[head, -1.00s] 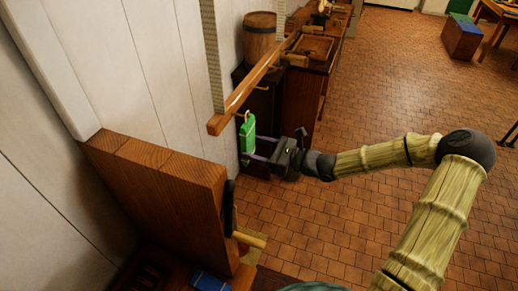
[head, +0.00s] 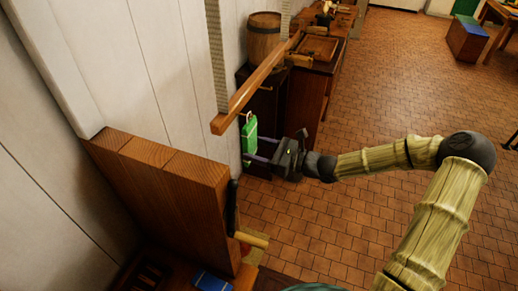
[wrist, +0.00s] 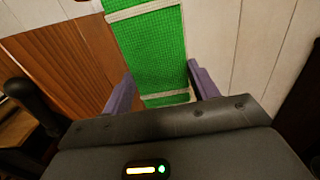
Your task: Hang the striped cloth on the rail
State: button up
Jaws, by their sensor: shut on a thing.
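The striped cloth (head: 249,137), green with pale bands, is upright just below the near end of the wooden rail (head: 252,86). A pale loop shows at its top, close under the rail; I cannot tell whether the loop is over a peg. My gripper (head: 254,147) reaches in from the right, below the rail. In the wrist view the cloth (wrist: 152,50) runs up between the purple fingers of my gripper (wrist: 162,92), which is shut on it near its lower end. The cloth's top is out of the wrist view.
A wooden panel (head: 160,185) with a dark upright handle stands nearer, left of my gripper. A barrel (head: 264,38) stands on a dark cabinet behind the rail. The white plank wall (head: 165,80) is close on the left. The tiled floor (head: 400,75) to the right is open.

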jog(key=shift+f, duration=0.15)
dwell(0.4)
jog(key=o, duration=1.2)
jog(key=b+v, duration=0.2)
jog(key=v, duration=1.5)
jog(key=shift+d, duration=0.15)
